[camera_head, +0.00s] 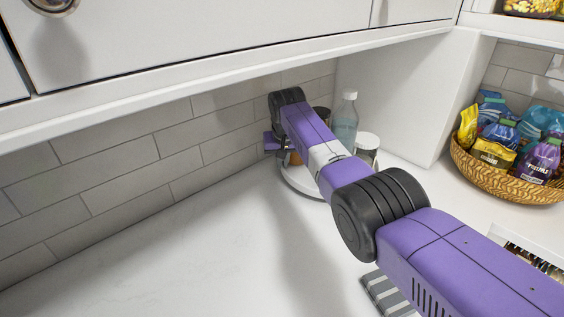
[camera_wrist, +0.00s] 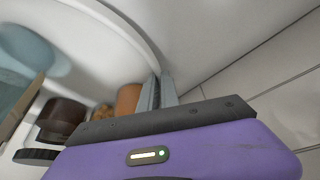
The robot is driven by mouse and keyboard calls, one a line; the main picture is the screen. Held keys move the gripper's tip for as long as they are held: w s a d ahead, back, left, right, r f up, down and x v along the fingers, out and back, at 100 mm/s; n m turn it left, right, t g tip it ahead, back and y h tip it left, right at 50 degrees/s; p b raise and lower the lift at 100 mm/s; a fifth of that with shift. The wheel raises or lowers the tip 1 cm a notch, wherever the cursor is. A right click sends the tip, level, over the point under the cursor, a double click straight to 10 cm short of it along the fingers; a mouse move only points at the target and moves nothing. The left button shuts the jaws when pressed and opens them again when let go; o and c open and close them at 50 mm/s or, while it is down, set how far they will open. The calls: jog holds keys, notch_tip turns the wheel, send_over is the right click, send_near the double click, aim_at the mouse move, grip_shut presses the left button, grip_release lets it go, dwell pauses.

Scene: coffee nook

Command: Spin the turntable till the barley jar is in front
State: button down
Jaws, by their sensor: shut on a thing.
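The white turntable (camera_head: 303,187) stands in the back corner of the counter, partly hidden behind my arm. Its curved rim (camera_wrist: 128,35) crosses the wrist view. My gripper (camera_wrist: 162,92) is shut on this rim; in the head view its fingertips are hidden. On the turntable are a clear bluish bottle (camera_head: 345,122), a white-lidded jar (camera_head: 366,147) and a dark-lidded container (camera_wrist: 62,117). An orange-brown container (camera_wrist: 128,99) is close beside my fingers. No label is readable, so I cannot tell which one is the barley jar.
A tiled wall (camera_head: 120,185) runs close behind my gripper. The cabinet (camera_head: 220,50) overhangs the counter. A wicker basket of snack bags (camera_head: 510,185) stands at right, and a striped cloth (camera_head: 388,294) lies in front. The counter (camera_head: 190,262) at left is clear.

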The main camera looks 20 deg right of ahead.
jog(key=shift+w+r, duration=0.1)
jog(key=shift+w, duration=0.05)
dwell(0.3)
jog(key=c, duration=1.9)
grip_release()
jog(key=shift+v, duration=3.9)
